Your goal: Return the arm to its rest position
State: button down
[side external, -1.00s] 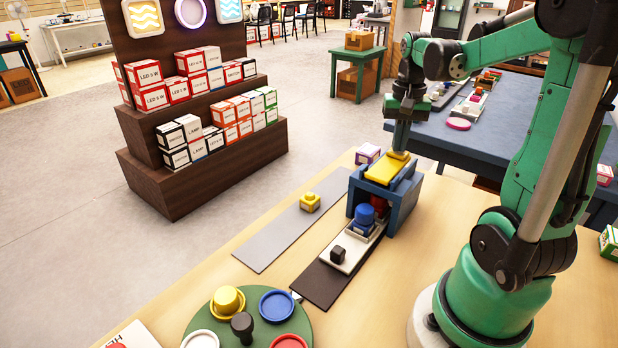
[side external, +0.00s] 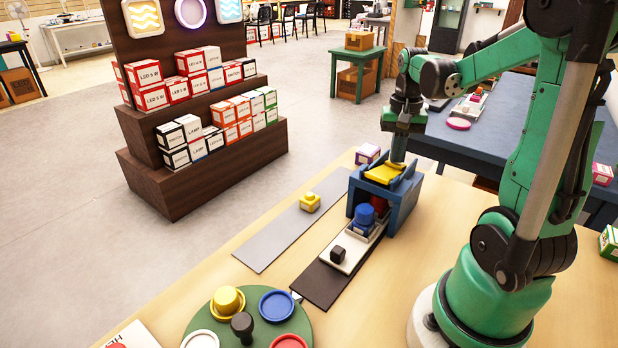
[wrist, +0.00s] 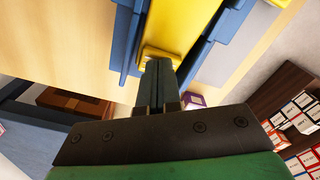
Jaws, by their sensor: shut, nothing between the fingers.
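My gripper (side external: 396,160) is shut and empty, pointing down at the far end of a yellow plate (side external: 384,174) that lies on top of a blue stand (side external: 402,203). In the wrist view its closed fingers (wrist: 158,64) overlap the near edge of the yellow plate (wrist: 190,30); I cannot tell whether they touch it. A white tray (side external: 349,259) sticks out from under the stand on a dark strip (side external: 322,284). It carries a blue knob-like piece (side external: 365,214) and a small black piece (side external: 338,254). A red piece (side external: 377,203) is partly hidden inside the stand.
A yellow block (side external: 310,202) sits on a grey strip (side external: 290,230). A green round board (side external: 255,334) with coloured discs is at the front. A purple-and-white box (side external: 367,154) stands behind the blue stand. A blue table (side external: 465,145) is beyond; the wooden tabletop at right front is mostly clear.

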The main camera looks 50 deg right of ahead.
jog(key=shift+f, duration=0.25)
dwell(0.4)
notch_tip(320, 180, up, 9)
jog(key=shift+d+f, duration=0.2)
jog(key=shift+d, duration=0.05)
dwell(0.8)
jog(key=w+a+f+n+t, duration=0.1)
jog(key=a+n+t, duration=0.1)
jog(key=a+n, duration=0.2)
jog(key=w+a+f+n+t, duration=0.2)
jog(key=a+n, duration=0.2)
jog(key=a, duration=0.6)
jog(key=w+a+f+n+t, duration=0.1)
jog(key=a+n+t, duration=0.2)
jog(key=a, duration=0.5)
jog(key=shift+w+f+n, duration=0.35)
jog(key=shift+f+n, duration=0.05)
jog(key=shift+n, duration=0.1)
jog(key=c, duration=1.5)
grip_release()
